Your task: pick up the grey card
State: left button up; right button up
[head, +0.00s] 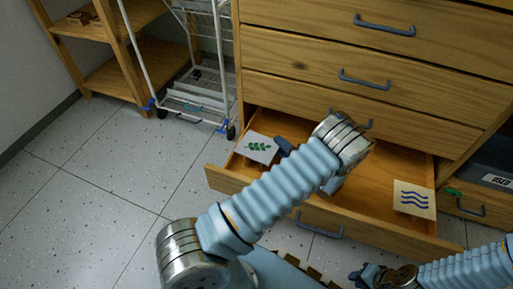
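A light grey card (258,147) with a green leaf print is at the left end of the open drawer (228,182). My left gripper (284,146) is a dark shape at the card's right edge, mostly hidden behind my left forearm. I cannot tell whether its fingers are around the card or only beside it. A cream card (412,199) with blue wavy lines is at the drawer's right end. My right gripper (366,274) is low in the view, in front of the drawer and away from both cards; its finger opening is unclear.
The wooden cabinet (300,66) rises behind the open drawer, with closed drawers above. A dark bin labelled "USED" (496,181) is at the right. A white wire cart (200,100) and wooden shelf (120,75) stand left. The floor (90,190) at left is clear.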

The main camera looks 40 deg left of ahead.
pick_arm(q)
jog(key=x, duration=0.4)
jog(key=shift+w+a+f+b, duration=0.1)
jog(key=shift+w+f+b, duration=0.05)
jog(key=shift+b, duration=0.2)
grip_shut()
